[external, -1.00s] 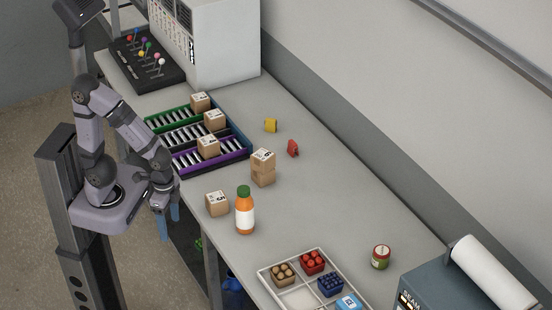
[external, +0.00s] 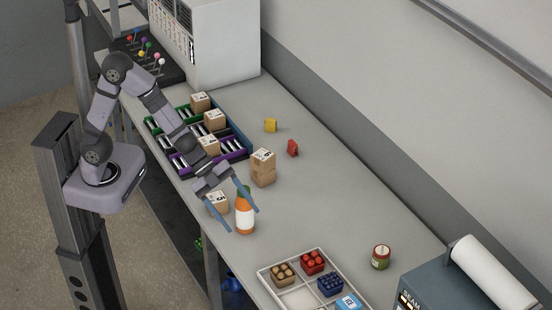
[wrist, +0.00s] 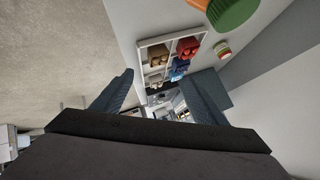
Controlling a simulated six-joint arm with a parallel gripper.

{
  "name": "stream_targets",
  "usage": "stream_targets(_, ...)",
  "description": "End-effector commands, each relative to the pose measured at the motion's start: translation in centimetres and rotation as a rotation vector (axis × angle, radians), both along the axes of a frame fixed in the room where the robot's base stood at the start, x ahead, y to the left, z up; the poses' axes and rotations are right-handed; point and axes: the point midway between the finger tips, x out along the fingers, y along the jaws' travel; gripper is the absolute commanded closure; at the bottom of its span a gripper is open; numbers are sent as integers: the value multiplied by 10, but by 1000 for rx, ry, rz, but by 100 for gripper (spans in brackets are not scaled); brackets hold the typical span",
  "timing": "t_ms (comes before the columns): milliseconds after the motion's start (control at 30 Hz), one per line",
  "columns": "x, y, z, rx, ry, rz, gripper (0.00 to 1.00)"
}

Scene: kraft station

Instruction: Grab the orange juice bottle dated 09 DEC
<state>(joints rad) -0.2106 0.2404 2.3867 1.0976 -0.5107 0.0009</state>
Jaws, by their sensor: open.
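One orange juice bottle (external: 245,219) with a green cap and a white label stands upright on the bench near its front edge. The date on its label is too small to read. My gripper (external: 243,222) is open, its blue fingers apart and empty as far as I can see. In the wrist view the bottle's green cap (wrist: 236,14) shows at the top right, outside the space between the fingers (wrist: 160,88).
A white divided tray (external: 264,274) with small coloured crates lies in front. A jar (external: 381,257) stands to the right. The bench between is clear.

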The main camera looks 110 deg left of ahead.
Motion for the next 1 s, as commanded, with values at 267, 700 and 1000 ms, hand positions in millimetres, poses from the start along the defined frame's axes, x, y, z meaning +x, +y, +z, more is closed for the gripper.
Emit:
stream_targets(267, -8, 59, 34, -135, -229, -231, 34)
stream_targets(700, -102, 111, 44, -416, -307, -394, 34)
stream_targets(1000, -85, 116, 31, -647, -438, -215, 34)
